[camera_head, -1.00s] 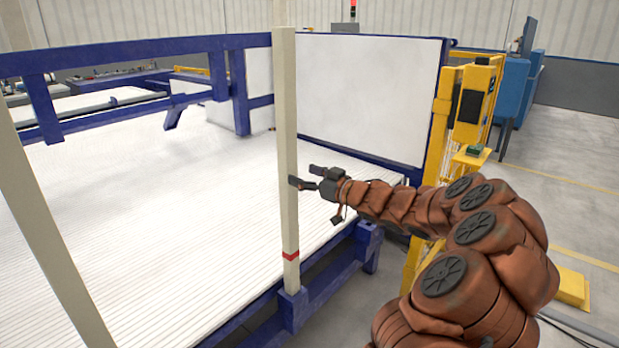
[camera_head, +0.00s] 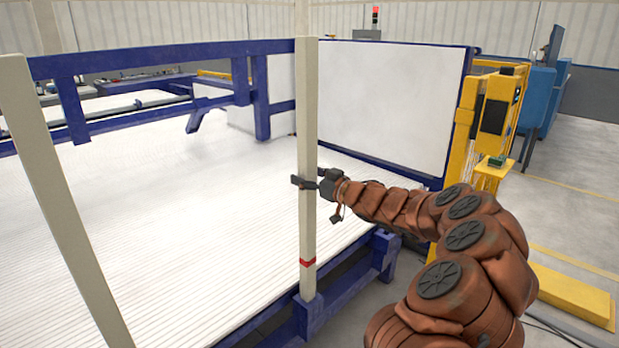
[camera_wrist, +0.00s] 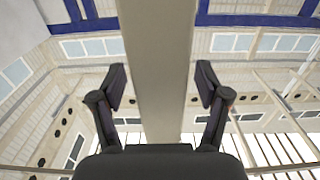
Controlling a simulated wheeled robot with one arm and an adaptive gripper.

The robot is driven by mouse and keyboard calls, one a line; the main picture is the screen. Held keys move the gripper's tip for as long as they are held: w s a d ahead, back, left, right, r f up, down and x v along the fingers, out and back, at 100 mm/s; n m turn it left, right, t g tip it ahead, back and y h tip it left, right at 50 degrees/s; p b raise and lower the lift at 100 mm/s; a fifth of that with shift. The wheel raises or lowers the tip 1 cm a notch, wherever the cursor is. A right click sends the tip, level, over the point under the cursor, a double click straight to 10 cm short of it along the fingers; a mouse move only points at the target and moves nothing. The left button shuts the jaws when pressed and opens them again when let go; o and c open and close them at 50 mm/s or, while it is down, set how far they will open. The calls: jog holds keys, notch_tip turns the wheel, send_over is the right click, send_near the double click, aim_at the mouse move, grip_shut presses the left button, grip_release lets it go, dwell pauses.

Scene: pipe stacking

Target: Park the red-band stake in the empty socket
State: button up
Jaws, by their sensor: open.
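The red-band stake (camera_head: 307,120) stands upright in a blue socket (camera_head: 308,316) on the front rail, with its red band (camera_head: 307,262) a little above that socket. My gripper (camera_head: 312,183) is at the stake's middle height, with one finger showing in front of the stake. In the wrist view the stake (camera_wrist: 157,60) runs between the two open fingers (camera_wrist: 160,88), with a visible gap on each side. A second pale stake (camera_head: 60,200) stands at the left, its lower end out of frame. I cannot make out an empty socket.
White pipes (camera_head: 190,200) fill the blue-framed bed behind the stakes. A white panel (camera_head: 395,100) closes the far side. A yellow machine post (camera_head: 490,110) and a yellow floor block (camera_head: 570,293) are at the right. Bare floor lies farther right.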

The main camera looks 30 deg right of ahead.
aim_at(313, 102)
jog(key=shift+c, duration=0.2)
grip_shut()
dwell(0.4)
jog(key=shift+r+p, duration=3.5)
jog(key=shift+r, duration=1.05)
jog(key=shift+r+p, duration=5.35)
jog(key=shift+r, duration=0.6)
